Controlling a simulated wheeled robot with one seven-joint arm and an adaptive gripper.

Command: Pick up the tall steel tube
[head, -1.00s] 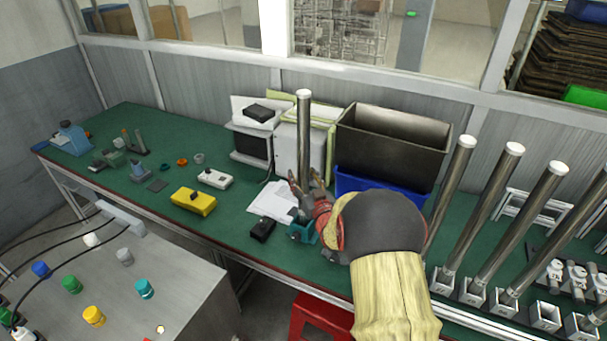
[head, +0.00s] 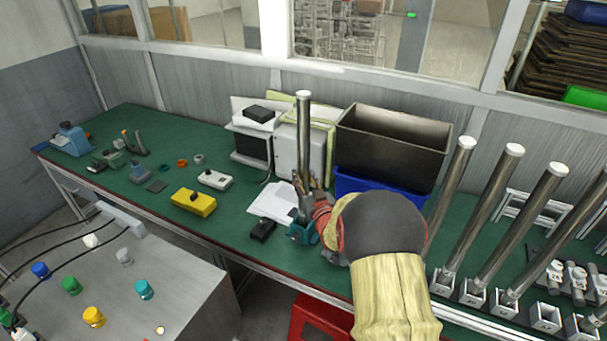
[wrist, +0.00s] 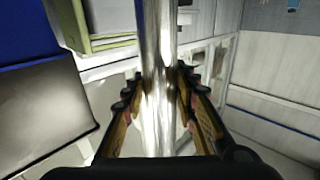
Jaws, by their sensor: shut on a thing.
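A tall steel tube (head: 303,130) stands upright on the green bench, in front of the white boxes. Its lower end is partly hidden by my gripper and a small teal piece (head: 300,233) in the head view. My gripper (head: 309,188) is closed around the tube's lower half. In the wrist view the shiny tube (wrist: 158,60) runs between the two fingers of my gripper (wrist: 158,90), with one finger against each side. I cannot tell whether the tube's base touches the bench.
Several similar steel tubes (head: 490,215) stand in square holders at the right. A dark bin (head: 392,140) and a blue bin (head: 350,184) are behind my arm. A black block (head: 262,229) and white paper (head: 270,204) lie left of the tube. A red stool (head: 318,320) is below.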

